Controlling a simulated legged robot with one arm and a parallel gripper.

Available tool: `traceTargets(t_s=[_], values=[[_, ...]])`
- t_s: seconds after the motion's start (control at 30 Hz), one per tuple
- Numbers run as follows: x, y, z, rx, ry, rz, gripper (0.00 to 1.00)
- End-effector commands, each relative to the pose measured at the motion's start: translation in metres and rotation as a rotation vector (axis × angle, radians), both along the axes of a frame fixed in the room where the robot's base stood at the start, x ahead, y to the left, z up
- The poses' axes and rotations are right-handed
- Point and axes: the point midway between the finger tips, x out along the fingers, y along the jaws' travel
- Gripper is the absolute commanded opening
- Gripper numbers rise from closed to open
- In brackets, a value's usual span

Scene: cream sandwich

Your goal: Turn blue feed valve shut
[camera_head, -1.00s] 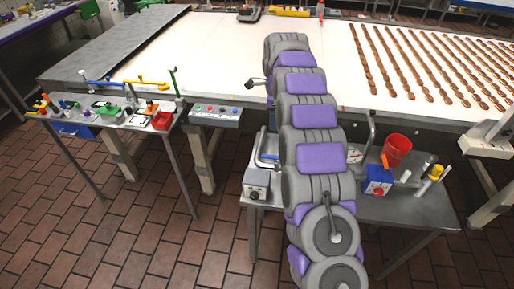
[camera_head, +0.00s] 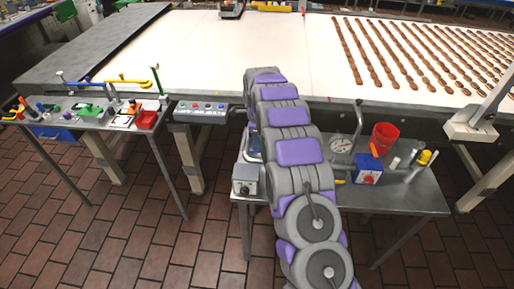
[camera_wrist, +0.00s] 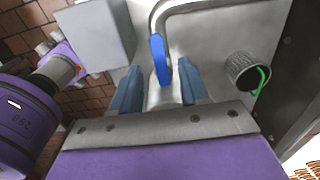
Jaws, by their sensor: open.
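The blue valve handle (camera_wrist: 160,58) is a flat, upright lever on a bent silver pipe (camera_wrist: 205,8) in the wrist view. My gripper (camera_wrist: 158,80) has its two blue-grey fingers apart, one to the left and one to the right of the handle's lower end. Gaps show between the handle and both fingers, so it is not clamped. In the head view my arm hides my gripper and most of the valve.
A grey box (camera_head: 246,180) stands left of my arm on the steel table (camera_head: 410,200); it also shows in the wrist view (camera_wrist: 95,35). A ribbed knob (camera_wrist: 243,70) with a green part is to the right. A gauge (camera_head: 341,143), red bucket (camera_head: 384,138) and blue box (camera_head: 369,170) stand right of my arm.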

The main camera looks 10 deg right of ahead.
Motion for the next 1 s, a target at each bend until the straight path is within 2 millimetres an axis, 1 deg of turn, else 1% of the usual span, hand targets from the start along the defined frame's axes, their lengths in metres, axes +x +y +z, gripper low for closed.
traceTargets(t_s=[0.03, 0.2, 0.33, 0.6, 0.67, 1.0], values=[[-0.001, 0.000, -0.010, 0.000, 0.004, 0.000, 0.45], [0.000, 0.000, -0.027, 0.000, 0.001, 0.000, 0.45], [0.000, 0.000, -0.033, 0.000, -0.001, 0.000, 0.45], [0.000, 0.000, -0.033, 0.000, -0.001, 0.000, 0.45], [0.000, 0.000, -0.033, 0.000, 0.000, 0.000, 0.40], [0.000, 0.000, -0.033, 0.000, 0.000, 0.000, 0.07]])
